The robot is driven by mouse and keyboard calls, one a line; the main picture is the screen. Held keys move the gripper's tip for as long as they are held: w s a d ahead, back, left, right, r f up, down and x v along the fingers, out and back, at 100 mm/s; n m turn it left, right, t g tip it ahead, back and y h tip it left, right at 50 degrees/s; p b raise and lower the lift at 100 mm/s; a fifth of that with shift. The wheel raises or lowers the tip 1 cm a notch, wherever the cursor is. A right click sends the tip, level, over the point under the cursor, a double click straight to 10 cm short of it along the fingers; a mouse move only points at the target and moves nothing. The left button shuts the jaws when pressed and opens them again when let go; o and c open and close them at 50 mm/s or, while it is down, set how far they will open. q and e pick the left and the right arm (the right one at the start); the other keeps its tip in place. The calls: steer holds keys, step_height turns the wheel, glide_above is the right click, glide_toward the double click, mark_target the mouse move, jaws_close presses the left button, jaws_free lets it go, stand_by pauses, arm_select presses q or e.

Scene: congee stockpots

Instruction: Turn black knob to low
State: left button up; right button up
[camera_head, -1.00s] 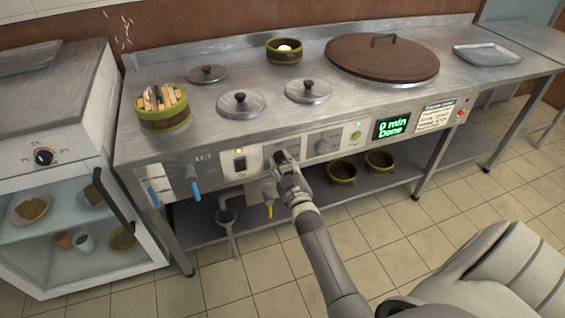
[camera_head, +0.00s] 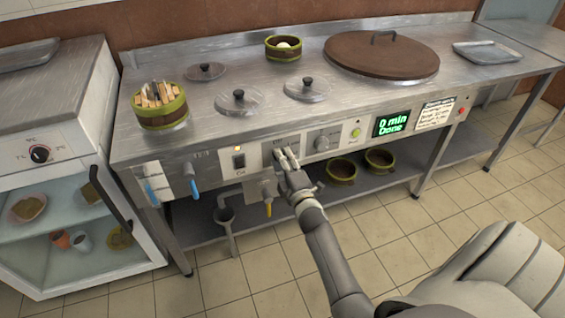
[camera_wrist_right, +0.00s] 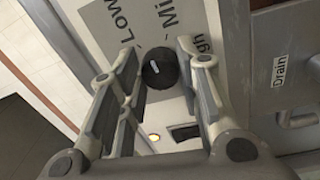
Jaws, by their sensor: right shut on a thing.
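The black knob (camera_wrist_right: 160,68) is round with a short white mark on its face. In the right wrist view it sits between the two fingers of my right gripper (camera_wrist_right: 158,75), on a grey label plate (camera_wrist_right: 130,30) with "Low" and other partly hidden words. In the head view my right gripper (camera_head: 287,157) reaches the counter's front panel and is shut on the knob, which its fingers mostly hide. Which word the white mark points to I cannot tell. My left gripper is not in view.
A grey knob (camera_head: 323,142) is just right of my gripper, with a black switch (camera_head: 239,161) to the left. A green display (camera_head: 391,123) reads "0 min Done". Blue-handled and yellow-handled taps (camera_head: 268,208) are near.

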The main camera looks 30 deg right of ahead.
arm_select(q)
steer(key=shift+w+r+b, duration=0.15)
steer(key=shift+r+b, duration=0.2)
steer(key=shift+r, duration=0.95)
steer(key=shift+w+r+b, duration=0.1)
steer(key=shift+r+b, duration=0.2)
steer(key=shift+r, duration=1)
arm_select(e)
steer(key=shift+n, duration=2.9)
steer(key=o, duration=1)
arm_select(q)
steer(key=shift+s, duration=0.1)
arm_select(e)
steer(key=v, duration=1.2)
steer(key=shift+d+r, duration=0.1)
